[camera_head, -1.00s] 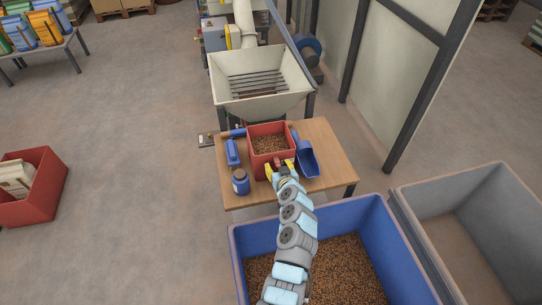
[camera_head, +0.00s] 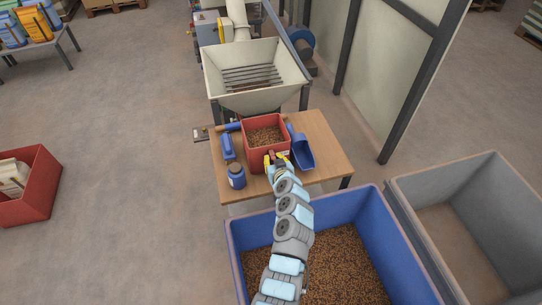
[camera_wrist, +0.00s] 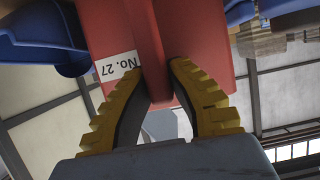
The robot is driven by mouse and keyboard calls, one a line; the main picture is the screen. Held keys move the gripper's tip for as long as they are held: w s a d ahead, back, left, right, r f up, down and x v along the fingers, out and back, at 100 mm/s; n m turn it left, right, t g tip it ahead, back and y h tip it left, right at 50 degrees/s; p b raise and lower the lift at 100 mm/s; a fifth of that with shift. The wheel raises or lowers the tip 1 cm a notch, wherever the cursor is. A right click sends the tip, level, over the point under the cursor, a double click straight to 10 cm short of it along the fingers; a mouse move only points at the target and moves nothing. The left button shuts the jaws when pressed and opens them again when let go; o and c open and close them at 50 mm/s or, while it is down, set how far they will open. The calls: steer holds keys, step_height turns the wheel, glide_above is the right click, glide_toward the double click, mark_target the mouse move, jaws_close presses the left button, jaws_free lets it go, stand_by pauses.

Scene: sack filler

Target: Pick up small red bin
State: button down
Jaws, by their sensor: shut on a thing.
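The small red bin (camera_head: 252,155) holds brown pellets and is at the middle of the wooden table in the head view. In the wrist view its red wall (camera_wrist: 200,40) fills the upper middle, with a white "No. 27" label (camera_wrist: 118,66). My gripper (camera_head: 276,160) is at the bin's near side. In the wrist view the yellow-and-black fingers of my gripper (camera_wrist: 158,85) are closed on a red part of the bin between their tips. Whether the bin's base touches the table is hard to tell.
A blue scoop (camera_head: 302,152) is close on the bin's right. A blue tool (camera_head: 227,147) and a blue jar (camera_head: 236,176) are on its left. The cream hopper (camera_head: 255,98) stands behind the table (camera_head: 325,150). A large blue pellet bin (camera_head: 236,235) is in front.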

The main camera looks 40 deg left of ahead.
step_height(320, 180, up, 10)
steer(key=shift+f+p, duration=0.1)
steer(key=shift+p, duration=0.25)
stand_by(0.4)
